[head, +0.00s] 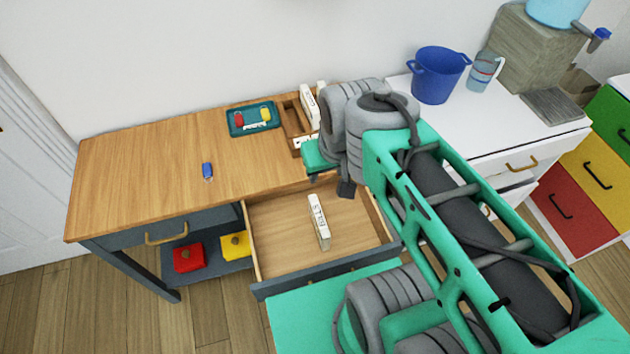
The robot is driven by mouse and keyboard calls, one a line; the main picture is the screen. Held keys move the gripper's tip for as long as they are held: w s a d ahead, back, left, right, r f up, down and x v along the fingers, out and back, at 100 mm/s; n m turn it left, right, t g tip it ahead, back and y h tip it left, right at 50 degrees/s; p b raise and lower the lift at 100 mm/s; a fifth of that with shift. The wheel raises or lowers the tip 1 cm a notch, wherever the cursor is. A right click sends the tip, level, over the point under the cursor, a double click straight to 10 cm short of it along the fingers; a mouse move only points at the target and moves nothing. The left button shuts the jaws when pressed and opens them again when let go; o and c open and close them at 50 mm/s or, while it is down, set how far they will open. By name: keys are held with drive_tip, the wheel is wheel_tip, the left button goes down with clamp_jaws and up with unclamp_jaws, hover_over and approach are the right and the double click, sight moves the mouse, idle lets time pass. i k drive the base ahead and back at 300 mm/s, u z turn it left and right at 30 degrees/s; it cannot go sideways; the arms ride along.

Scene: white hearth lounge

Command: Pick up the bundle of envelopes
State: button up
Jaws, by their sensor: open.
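A narrow white bundle with dark printed marks, seemingly the bundle of envelopes (318,222), is inside the open wooden drawer (278,240), near its middle. Similar white pieces (308,106) stand in a wooden holder (291,122) at the back of the desk, partly hidden by my arm. My gripper (330,182) is open, above the back part of the drawer, beyond and above the bundle and apart from it. Part of the gripper is hidden behind my wrist.
The wooden desk (150,180) holds a teal tray (235,130) with small red and yellow items and a blue object (207,171). Red (188,259) and yellow (235,246) boxes sit on the lower shelf. A white cabinet (480,125) with a blue bucket (436,76) stands right.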

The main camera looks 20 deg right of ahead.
sight(317, 218)
drive_tip(key=z, duration=1.4)
drive_tip(key=k, duration=0.95)
drive_tip(key=u, duration=1.95)
